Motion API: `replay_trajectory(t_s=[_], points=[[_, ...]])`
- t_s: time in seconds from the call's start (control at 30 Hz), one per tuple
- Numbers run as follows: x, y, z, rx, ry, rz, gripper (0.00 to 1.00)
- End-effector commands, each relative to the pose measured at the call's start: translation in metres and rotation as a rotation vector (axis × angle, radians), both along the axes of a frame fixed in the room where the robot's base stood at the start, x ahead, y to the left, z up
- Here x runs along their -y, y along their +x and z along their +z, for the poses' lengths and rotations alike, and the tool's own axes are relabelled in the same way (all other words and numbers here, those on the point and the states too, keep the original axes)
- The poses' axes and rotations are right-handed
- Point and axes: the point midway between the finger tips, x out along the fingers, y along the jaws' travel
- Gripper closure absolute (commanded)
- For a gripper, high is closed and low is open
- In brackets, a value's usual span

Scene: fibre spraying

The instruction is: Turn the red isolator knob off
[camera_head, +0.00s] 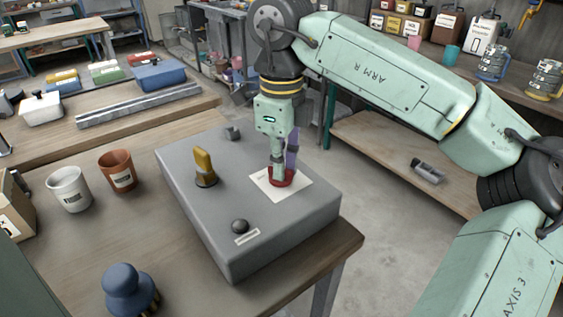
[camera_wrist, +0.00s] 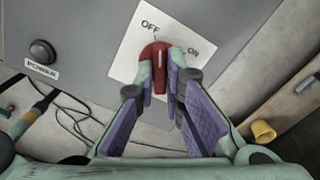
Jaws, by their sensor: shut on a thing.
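The red isolator knob (camera_wrist: 156,62) sits on a white plate (camera_wrist: 128,62) marked OFF and ON. In the wrist view OFF is at the upper left and ON at the right. The white line on the knob points up, between the two labels. My gripper (camera_wrist: 160,82) has its purple-padded fingers on both sides of the knob, shut on it. In the head view the knob (camera_head: 287,181) shows low under my gripper (camera_head: 281,172), partly hidden by the fingers. The plate is on top of a grey box (camera_head: 205,222).
On the box are a yellow handle (camera_head: 204,165), a black power button (camera_head: 240,226) and a small grey part (camera_head: 232,132). A white cup (camera_head: 69,190), an orange cup (camera_head: 118,171) and a blue knobbed object (camera_head: 128,285) stand on the wooden table left of it.

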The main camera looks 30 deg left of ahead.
Motion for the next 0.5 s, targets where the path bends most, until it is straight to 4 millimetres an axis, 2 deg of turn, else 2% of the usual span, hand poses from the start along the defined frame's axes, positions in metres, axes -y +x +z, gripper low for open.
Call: replay_trajectory(t_s=[0.2, 0.5], points=[[-0.0008, 0.0003, 0.0004, 0.0, 0.003, 0.12, 1.0], [-0.0009, 0.0004, 0.0004, 0.0, 0.003, 0.195, 1.0]])
